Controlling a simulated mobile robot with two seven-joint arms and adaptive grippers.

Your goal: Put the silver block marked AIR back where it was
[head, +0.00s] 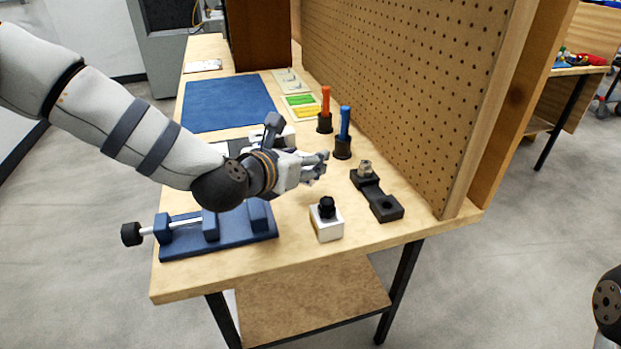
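A small silver block (365,168) sits at the far end of a black two-place holder (376,194) on the right of the table. Any lettering on it is too small to read. The holder's near end shows a round recess with nothing in it. My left gripper (322,167) is above the table, a little to the left of the silver block and apart from it. Its fingers look spread, with nothing visible between them. My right gripper is out of view; only a piece of my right arm shows at the right edge.
A white block with a black knob (327,221) stands near the front edge. A blue fixture with a rod (220,228) lies front left. Orange (325,105) and blue (344,128) handled tools stand upright behind the holder. A pegboard (405,85) borders the right side.

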